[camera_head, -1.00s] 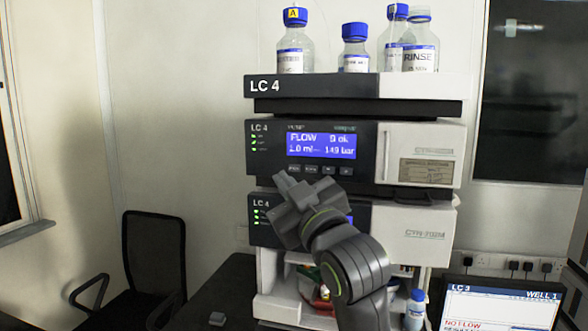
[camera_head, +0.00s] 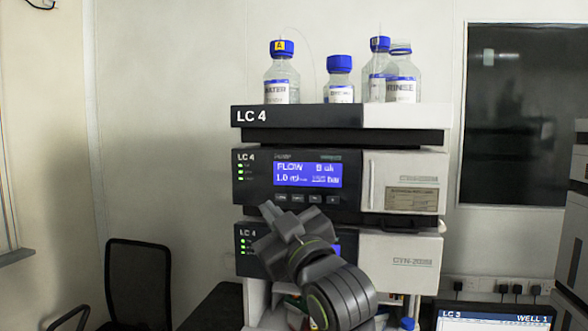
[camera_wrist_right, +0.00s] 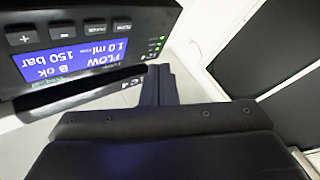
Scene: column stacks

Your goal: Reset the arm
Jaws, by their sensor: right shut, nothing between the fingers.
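My right gripper (camera_head: 281,229) is in front of the LC 4 stack (camera_head: 400,250), before its lower module. The arm comes up from the bottom of the head view. The gripper is shut and empty. In the right wrist view its closed fingers (camera_wrist_right: 157,86) point past the edge of a module with a blue screen (camera_wrist_right: 75,58), which appears upside down and reads FLOW and 150 bar. My right forearm hides part of the lower module and the bay below it. My left gripper is not in view.
Blue-capped bottles (camera_head: 281,75) stand on top of the stack. A black chair (camera_head: 139,285) is at the lower left. An LC 3 monitor (camera_head: 493,318) is at the lower right. A dark window panel (camera_head: 515,115) is on the wall behind.

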